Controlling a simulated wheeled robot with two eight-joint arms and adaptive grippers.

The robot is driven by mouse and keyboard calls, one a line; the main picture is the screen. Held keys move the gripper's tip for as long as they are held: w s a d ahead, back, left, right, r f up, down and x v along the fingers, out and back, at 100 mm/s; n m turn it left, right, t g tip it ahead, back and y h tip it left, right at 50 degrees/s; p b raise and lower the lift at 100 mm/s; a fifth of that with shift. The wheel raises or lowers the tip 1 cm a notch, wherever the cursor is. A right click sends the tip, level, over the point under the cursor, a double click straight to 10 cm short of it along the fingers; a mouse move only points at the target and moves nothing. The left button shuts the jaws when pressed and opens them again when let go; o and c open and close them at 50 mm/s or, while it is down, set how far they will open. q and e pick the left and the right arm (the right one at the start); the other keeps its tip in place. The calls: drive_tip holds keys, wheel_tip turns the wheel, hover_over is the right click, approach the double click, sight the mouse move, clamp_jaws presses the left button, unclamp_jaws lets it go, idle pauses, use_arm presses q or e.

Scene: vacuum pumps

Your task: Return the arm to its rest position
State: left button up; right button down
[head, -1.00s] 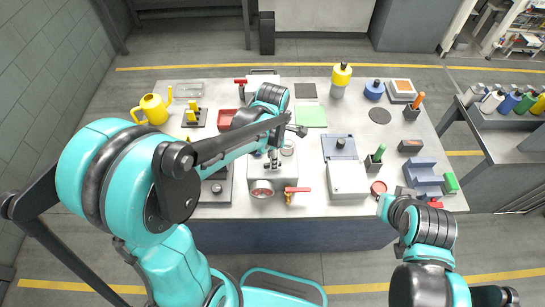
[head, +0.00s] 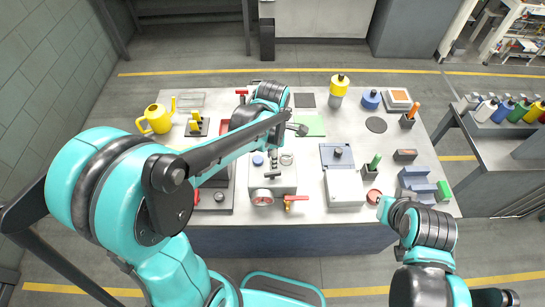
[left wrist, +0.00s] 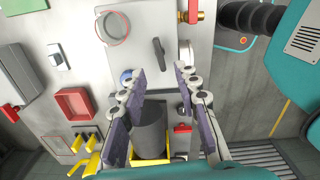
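My left gripper (left wrist: 158,82) is open in the left wrist view, its two fingers apart with nothing clasped between the tips. A grey cylinder (left wrist: 150,128) shows behind the gap. The fingers hang over the edge of a grey block near a blue knob (left wrist: 127,76) and a black handle (left wrist: 160,54). In the head view, my left arm reaches over the bench and hides most of its own gripper. My right gripper does not show.
The bench holds a yellow watering can (head: 155,119), a yellow-topped bottle (head: 338,88), a white-lidded box (head: 345,187) and a blue block (head: 417,183). A red tray (left wrist: 75,103) lies near the left gripper.

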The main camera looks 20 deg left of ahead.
use_arm(q)
drive_tip(key=shift+f, duration=0.1)
idle(0.3)
drive_tip(key=shift+s+a+f+m+b, duration=0.1)
drive_tip(key=shift+s+m+b, duration=0.1)
drive_tip(key=shift+m+b, duration=0.3)
drive_tip(key=s+a+f+m+t+b, duration=0.2)
drive_tip(key=s+m+b, duration=0.3)
drive_tip(key=m, duration=0.6)
drive_tip(key=s+a+f+m+t+b, duration=0.2)
drive_tip(key=s+f+m+t+b, duration=0.2)
drive_tip(key=m+b, duration=0.4)
drive_tip(key=s+m+t, duration=0.1)
drive_tip(key=m, duration=0.1)
drive_tip(key=shift+a+f+m+b, duration=0.25)
drive_tip(key=shift+f+m+b, duration=0.15)
